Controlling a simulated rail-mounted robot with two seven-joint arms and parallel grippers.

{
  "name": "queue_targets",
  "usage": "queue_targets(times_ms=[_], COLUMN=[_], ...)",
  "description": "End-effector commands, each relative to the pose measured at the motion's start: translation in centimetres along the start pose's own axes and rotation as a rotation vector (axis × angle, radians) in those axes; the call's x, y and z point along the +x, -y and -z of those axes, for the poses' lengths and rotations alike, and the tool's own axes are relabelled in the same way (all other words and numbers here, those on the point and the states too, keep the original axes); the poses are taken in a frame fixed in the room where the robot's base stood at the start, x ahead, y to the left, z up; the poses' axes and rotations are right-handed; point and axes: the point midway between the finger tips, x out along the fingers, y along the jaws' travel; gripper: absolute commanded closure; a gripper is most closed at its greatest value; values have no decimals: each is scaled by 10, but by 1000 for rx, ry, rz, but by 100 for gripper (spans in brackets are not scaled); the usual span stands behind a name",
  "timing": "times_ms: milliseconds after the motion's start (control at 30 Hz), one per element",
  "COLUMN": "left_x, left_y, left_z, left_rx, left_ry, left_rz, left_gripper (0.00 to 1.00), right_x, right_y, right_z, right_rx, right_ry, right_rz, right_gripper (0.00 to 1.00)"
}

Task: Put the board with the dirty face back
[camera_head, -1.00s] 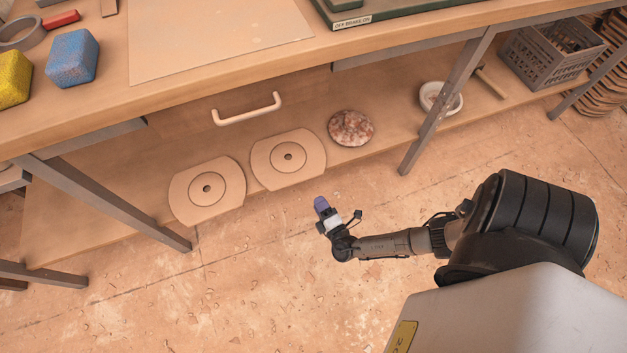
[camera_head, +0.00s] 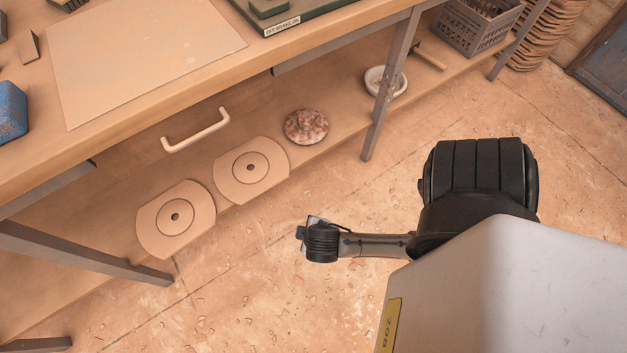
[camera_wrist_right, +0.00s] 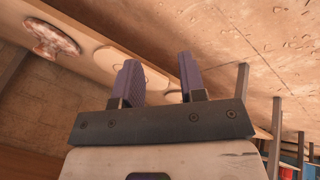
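Two tan boards with straight sides and rounded ends, each with a ring and a centre hole, lie side by side on the lower shelf: a left board (camera_head: 160,226) and a right board (camera_head: 236,184). Their upper faces look evenly tan; I cannot see their undersides. My right gripper (camera_wrist_right: 158,78) is open and empty in the right wrist view, its two purple fingers apart. Parts of the boards show behind the fingers there. In the head view my right wrist is over the floor in front of the shelf, its fingers hidden. My left gripper is not in view.
The bench (camera_head: 100,147) has a drawer handle (camera_head: 195,131) above the boards. A speckled round object (camera_head: 306,126), a white bowl (camera_head: 374,83), a hammer (camera_head: 428,57) and a grey crate (camera_head: 475,28) are on the shelf. A bench leg (camera_head: 388,90) stands right of the speckled object. A flat sheet (camera_head: 145,55) lies on top.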

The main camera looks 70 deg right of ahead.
Motion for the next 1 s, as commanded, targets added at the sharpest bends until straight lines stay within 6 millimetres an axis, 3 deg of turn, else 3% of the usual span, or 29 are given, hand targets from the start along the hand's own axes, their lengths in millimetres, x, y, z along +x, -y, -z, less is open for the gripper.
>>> queue_targets(times_ms=[100, 300, 767, 1000], left_x=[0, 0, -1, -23], left_y=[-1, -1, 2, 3], left_z=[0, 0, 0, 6], left_rx=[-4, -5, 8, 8], left_ry=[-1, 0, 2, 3], left_rz=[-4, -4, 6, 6], left_gripper=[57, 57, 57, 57], right_x=[-38, -74, -84, -104], right_y=[7, 13, 14, 6], right_z=[2, 3, 4, 9], right_rx=[5, -16, -23, -23], right_ry=[-23, -64, -75, -75], right_rz=[174, 330, 362, 362], right_gripper=[62, 62, 62, 62])
